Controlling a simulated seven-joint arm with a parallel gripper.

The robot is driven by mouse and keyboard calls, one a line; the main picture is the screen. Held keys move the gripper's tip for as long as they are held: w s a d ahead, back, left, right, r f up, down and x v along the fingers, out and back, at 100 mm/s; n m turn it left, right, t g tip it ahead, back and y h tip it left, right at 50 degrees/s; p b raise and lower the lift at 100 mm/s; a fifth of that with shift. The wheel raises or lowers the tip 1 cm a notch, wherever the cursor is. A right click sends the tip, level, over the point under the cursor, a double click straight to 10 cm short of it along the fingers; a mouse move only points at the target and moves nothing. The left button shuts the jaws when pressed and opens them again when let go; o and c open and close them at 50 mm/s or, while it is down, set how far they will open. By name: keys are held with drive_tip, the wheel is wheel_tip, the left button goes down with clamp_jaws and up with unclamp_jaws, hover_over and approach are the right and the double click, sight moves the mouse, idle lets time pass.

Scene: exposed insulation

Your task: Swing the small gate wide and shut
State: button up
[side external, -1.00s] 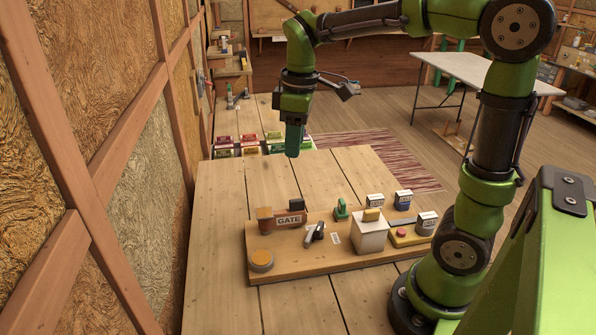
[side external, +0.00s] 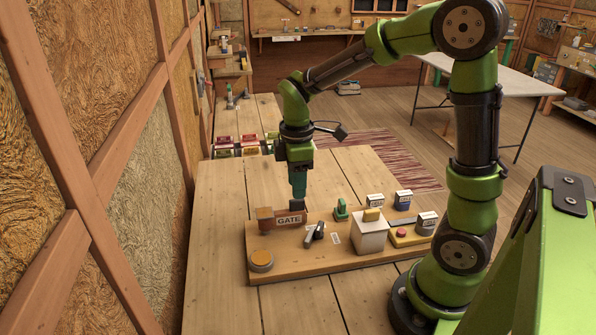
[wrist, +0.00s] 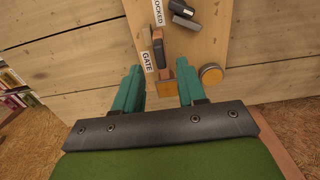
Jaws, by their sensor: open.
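The small gate (side external: 290,219) is a brown panel with a white GATE label, standing on a wooden board beside an orange-brown post (side external: 264,219). My gripper (side external: 299,194) points down at the gate's right end, above or just behind it; I cannot tell whether it touches. In the wrist view my gripper (wrist: 159,68) is open, its teal fingers apart with nothing clamped. The gate (wrist: 147,46) and post (wrist: 166,82) show in line with the gap between the fingers. The dark block at the gate's right end is mostly hidden by my gripper in the side view.
The board (side external: 300,267) also carries a dark-handled latch (side external: 314,232), a round orange-topped knob (side external: 261,260), a green piece (side external: 341,210), a white box (side external: 370,236) and a red button (side external: 402,233). The table (side external: 222,215) is clear left of the board.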

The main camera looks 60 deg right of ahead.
sight(281, 214)
drive_tip(key=shift+f, duration=2.3)
clamp_jaws()
